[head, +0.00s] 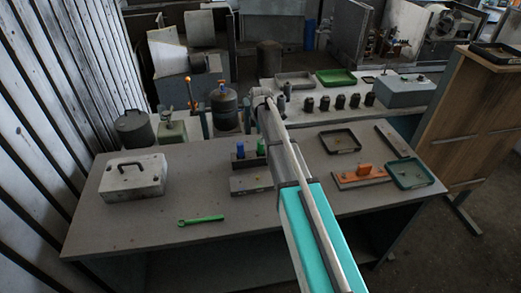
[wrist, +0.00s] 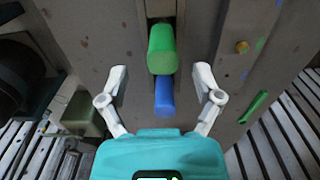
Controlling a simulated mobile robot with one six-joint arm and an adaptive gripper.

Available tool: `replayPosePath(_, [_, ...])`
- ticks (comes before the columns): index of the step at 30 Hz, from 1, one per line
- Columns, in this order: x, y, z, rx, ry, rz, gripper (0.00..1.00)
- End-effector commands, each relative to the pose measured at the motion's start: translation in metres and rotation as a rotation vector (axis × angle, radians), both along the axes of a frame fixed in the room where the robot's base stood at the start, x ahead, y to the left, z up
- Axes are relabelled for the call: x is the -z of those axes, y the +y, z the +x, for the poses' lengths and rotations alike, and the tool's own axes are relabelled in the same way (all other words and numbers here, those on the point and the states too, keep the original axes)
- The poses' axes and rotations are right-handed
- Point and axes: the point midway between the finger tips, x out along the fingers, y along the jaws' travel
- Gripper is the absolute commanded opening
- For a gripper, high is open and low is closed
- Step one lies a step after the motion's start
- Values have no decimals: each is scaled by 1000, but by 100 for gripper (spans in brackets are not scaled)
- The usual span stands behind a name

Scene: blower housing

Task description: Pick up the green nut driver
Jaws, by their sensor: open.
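The green nut driver (head: 261,147) stands upright in a dark block holder (head: 248,163) on the workbench, beside a blue-handled driver (head: 240,150). In the wrist view, the green handle (wrist: 162,48) is nearer the top, with the blue handle (wrist: 164,95) just below it. My gripper (wrist: 162,78) is open and empty. Its two white fingers are spread to the left and right of the handles, with a gap on each side. No contact shows. In the head view, my arm passes just right of the green driver, and the fingers are hard to make out.
A second grey block (head: 250,184) lies in front of the holder. A green wrench (head: 201,220) and a grey toolbox (head: 133,177) lie to the left. An orange fixture (head: 360,177) and trays (head: 410,173) are to the right. The bench front between wrench and toolbox is clear.

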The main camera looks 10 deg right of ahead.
Motion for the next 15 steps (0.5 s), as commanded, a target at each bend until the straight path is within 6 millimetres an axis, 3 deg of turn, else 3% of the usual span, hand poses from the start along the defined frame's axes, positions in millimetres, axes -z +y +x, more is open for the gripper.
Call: replayPosePath(15, [41,0,-3,1,0,0,83])
